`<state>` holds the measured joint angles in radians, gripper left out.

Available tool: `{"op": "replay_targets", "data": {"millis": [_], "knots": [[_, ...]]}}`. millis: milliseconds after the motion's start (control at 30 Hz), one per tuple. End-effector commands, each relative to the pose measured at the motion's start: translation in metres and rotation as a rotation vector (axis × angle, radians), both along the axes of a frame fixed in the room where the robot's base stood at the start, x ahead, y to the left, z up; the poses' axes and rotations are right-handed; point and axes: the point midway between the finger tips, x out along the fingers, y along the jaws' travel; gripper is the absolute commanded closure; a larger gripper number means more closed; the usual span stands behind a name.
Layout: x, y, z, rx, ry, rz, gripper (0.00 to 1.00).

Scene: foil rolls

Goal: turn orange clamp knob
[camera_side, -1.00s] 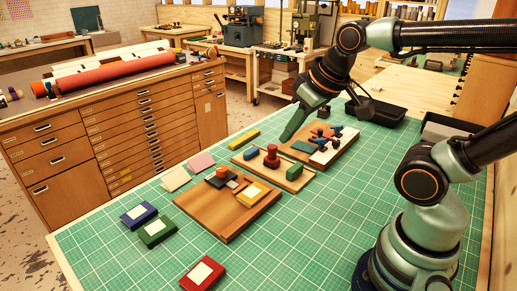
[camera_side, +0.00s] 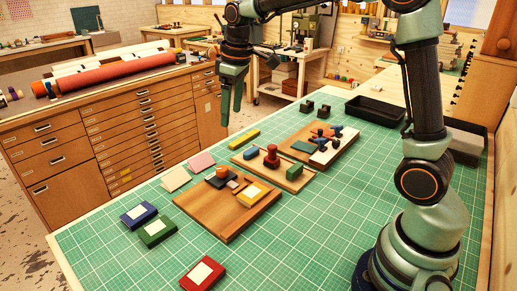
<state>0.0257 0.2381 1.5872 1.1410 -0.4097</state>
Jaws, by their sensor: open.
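The orange knob (camera_side: 222,173) sits on a dark clamp (camera_side: 221,181) at the back of the front wooden board (camera_side: 215,217). A yellow block (camera_side: 250,194) with a pale top lies on the same board, right of the knob. My gripper (camera_side: 231,106) hangs fingers down, high above the mat's back edge. It is open and empty, well apart from the knob, which is in plain view.
A second board (camera_side: 295,183) holds a red knobbed piece (camera_side: 271,157) and blue and green blocks. A third board (camera_side: 345,146) with blue knobs stands behind it. Blue, green and red pads lie on the green mat (camera_side: 110,255). A black tray (camera_side: 375,111) is at the back right.

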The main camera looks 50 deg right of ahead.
Motion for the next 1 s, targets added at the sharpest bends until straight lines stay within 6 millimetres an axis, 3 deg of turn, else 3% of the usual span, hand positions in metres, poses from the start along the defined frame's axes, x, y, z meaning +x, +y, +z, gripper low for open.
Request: {"op": "replay_targets", "data": {"millis": [200, 400, 667, 1000], "knots": [[0.045, -0.005, -0.045, -0.012, 0.096, 0.106, 0.23], [0.065, -0.008, -0.076, -0.015, 0.146, 0.171, 0.23], [0.07, -0.009, -0.093, -0.015, 0.162, 0.193, 0.23], [0.07, -0.01, -0.152, -0.013, 0.164, 0.192, 0.23]]}}
